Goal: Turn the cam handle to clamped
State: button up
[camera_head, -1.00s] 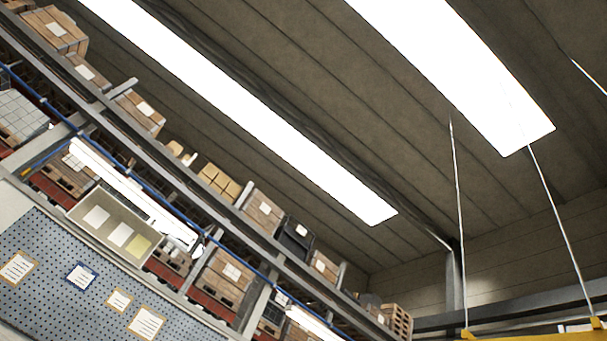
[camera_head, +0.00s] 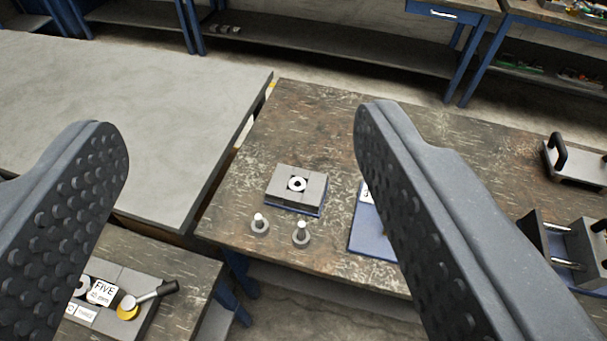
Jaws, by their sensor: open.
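A cam handle (camera_head: 155,296) with a dark grip and a metal lever sits at the lower left. It joins a round brass-coloured cam (camera_head: 127,309) on a grey block fixture (camera_head: 137,325). The handle points to the right and slightly away. The handle shows in the gap, low and toward the left finger.
A worn table (camera_head: 330,130) carries a grey block with a round hole (camera_head: 297,189), two small knobbed pegs (camera_head: 301,233) and a blue plate (camera_head: 368,232). A metal bracket fixture (camera_head: 560,245) and a black-handled plate (camera_head: 575,165) stand right. A bare grey table (camera_head: 120,80) is at left.

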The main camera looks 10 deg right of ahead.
aim_at(129, 309)
jog(key=u, duration=0.9)
